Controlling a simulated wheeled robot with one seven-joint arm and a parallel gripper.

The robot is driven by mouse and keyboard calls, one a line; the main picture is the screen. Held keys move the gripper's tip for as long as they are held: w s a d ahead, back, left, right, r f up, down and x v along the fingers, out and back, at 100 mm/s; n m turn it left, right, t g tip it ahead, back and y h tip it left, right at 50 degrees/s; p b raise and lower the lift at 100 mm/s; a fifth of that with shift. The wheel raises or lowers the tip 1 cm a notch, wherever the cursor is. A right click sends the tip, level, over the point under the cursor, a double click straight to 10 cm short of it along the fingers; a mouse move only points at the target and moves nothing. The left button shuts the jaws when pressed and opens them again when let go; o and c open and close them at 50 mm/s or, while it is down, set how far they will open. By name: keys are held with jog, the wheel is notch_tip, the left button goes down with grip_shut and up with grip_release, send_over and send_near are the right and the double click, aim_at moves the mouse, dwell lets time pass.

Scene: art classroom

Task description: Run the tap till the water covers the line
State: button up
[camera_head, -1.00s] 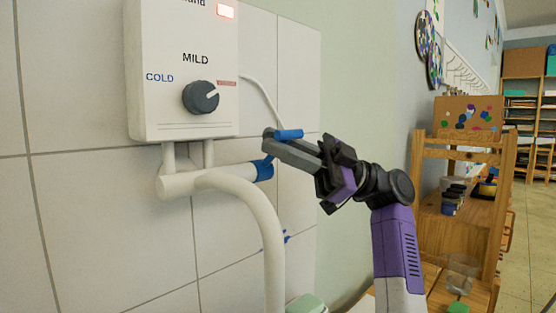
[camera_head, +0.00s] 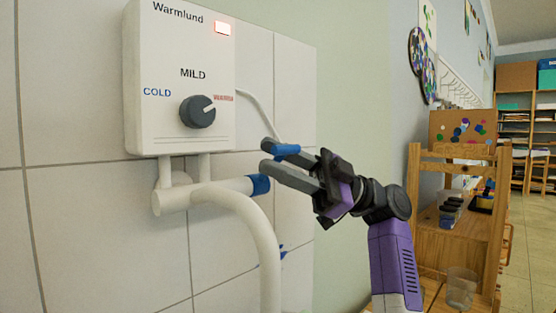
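The white water heater (camera_head: 180,75), marked Warmlund, hangs on the tiled wall. Its grey dial (camera_head: 197,111) sits between COLD and a red mark, and a red light shows at the top. Below it, a white pipe (camera_head: 255,225) curves down from a horizontal fitting with a blue end collar (camera_head: 260,184). My gripper (camera_head: 267,157) is open beside and above this collar, its two fingers apart. A blue piece (camera_head: 287,150) lies at the upper finger; I cannot tell whether it belongs to the tap or the finger.
A thin white tube (camera_head: 262,113) runs down from the heater's right side. A small blue part (camera_head: 283,251) shows behind the pipe. At right stands a wooden shelf (camera_head: 425,205) with dark jars (camera_head: 450,212) and a clear glass (camera_head: 461,287). Open floor lies beyond it.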

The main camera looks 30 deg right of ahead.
jog(key=v, duration=0.7)
jog(key=shift+d+f, duration=0.25)
jog(key=shift+d, duration=0.1)
